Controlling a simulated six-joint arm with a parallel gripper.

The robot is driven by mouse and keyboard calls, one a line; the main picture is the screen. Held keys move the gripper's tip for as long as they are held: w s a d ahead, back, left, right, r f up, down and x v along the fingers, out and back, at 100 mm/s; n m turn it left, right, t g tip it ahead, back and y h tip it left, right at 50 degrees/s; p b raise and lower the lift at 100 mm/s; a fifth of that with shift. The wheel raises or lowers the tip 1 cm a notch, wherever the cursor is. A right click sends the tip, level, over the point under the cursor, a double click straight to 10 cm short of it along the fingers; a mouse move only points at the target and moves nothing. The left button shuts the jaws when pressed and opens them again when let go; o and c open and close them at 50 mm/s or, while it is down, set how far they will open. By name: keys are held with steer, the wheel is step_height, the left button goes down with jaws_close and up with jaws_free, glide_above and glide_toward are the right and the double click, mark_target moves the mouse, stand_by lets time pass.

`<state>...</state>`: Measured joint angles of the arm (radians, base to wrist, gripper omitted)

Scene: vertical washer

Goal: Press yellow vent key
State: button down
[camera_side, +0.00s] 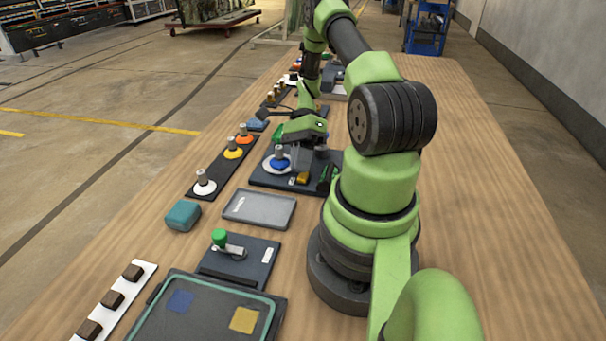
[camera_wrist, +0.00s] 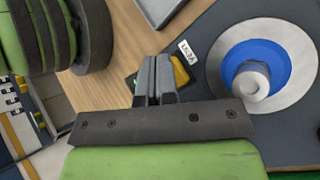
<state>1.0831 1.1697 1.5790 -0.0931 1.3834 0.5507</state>
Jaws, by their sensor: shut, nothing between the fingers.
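The yellow vent key (camera_side: 302,178) sits on a dark panel (camera_side: 262,179), to the right of a blue knob on a pale disc (camera_side: 267,165). In the wrist view the yellow key (camera_wrist: 180,72) is partly hidden behind my fingers, and only its right part shows, just below a small white label (camera_wrist: 187,52). My gripper (camera_wrist: 156,72) is shut and empty, with its tips over or beside the key.
The blue knob (camera_wrist: 255,75) stands close to the right of my fingers in the wrist view. Nearer the side camera are a grey plate (camera_side: 259,208), a teal block (camera_side: 183,216) and a panel with a green-topped lever (camera_side: 220,238). Bare table lies to the right of my base.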

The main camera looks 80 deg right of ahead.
steer(key=shift+f, duration=0.55)
stand_by(0.4)
steer(key=shift+r, duration=1.05)
steer(key=shift+r, duration=2.5)
steer(key=shift+r, duration=0.1)
